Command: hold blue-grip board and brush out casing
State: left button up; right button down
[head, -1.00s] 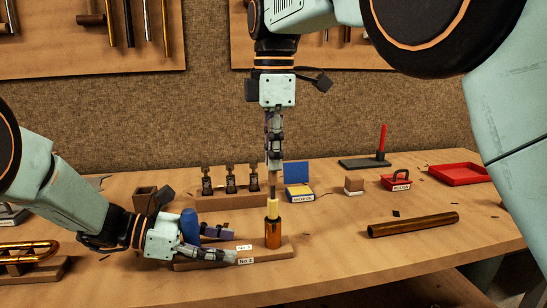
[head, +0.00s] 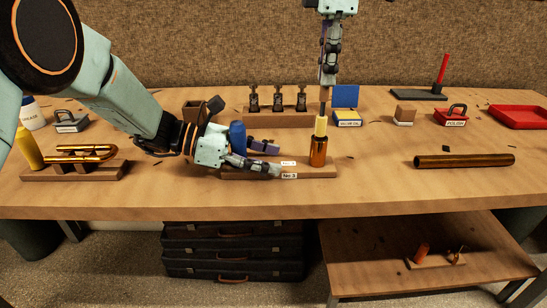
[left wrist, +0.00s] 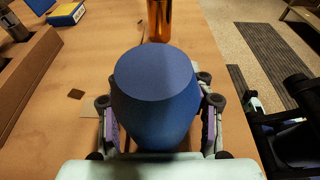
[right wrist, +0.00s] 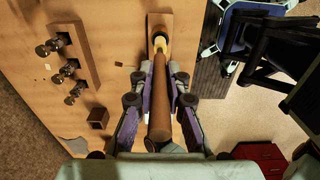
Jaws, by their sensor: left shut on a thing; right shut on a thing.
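The blue grip (head: 237,136) stands at the left end of the wooden board (head: 328,172). My left gripper (head: 263,158) is shut on this grip, which fills the space between the fingers in the left wrist view (left wrist: 155,95). The brass casing (head: 318,153) stands upright on the board's right part. My right gripper (head: 328,78) points down above it, shut on the brush handle (right wrist: 160,100). The yellow brush head (head: 320,126) is in line with the casing mouth, its upper part showing above the rim. How far its lower end goes inside is hidden.
Behind the board are a rack with several valves (head: 278,120) and a blue-lidded box (head: 347,118). A brass tube (head: 464,160) lies at right, with a red polish carrier (head: 456,116) and red tray (head: 520,116) behind. A horn slide (head: 80,155) lies at left.

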aim_at(324, 101)
jog(key=shift+f, duration=0.15)
jog(key=shift+f, duration=2.3)
jog(key=shift+r, duration=2.45)
jog(key=shift+f, duration=0.3)
jog(key=shift+f, duration=2.15)
jog(key=shift+f, duration=0.1)
jog(key=shift+r, duration=2.55)
